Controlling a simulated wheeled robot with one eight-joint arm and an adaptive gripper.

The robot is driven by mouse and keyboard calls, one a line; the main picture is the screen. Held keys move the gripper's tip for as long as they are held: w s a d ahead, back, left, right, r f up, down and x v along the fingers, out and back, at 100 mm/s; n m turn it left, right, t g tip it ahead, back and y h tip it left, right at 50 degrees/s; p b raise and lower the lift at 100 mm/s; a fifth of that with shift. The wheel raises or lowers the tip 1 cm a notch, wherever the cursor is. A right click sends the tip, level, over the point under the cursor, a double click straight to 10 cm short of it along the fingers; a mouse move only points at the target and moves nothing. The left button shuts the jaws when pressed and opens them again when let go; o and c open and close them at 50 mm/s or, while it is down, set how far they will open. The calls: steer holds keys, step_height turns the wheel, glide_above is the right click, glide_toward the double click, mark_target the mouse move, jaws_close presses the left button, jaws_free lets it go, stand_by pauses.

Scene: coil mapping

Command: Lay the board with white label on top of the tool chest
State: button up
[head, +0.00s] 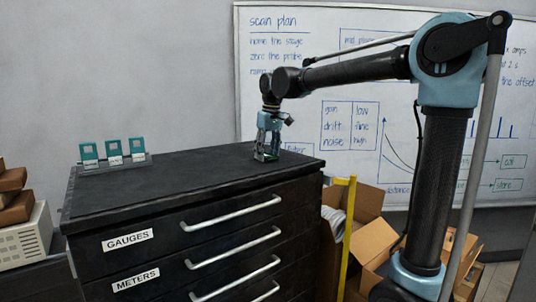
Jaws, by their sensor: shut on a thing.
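My gripper (268,146) points down over the back right part of the top of the black tool chest (205,181). It is shut on a small green board (266,157), which is mostly hidden by the fingers. Its lower edge is at or just above the chest top; I cannot tell if it touches. No white label can be made out on it. Three teal boards with white labels (114,149) stand upright in a rack (116,164) on the left part of the chest top.
The chest top between rack and gripper is clear. Drawers labelled GAUGES (128,240) and METERS (136,279) face front. A yellow upright (347,235) and open cardboard boxes (372,240) stand right of the chest. A whiteboard (300,75) is behind. A beige instrument (25,236) sits far left.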

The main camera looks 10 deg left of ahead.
steer(key=o, duration=1)
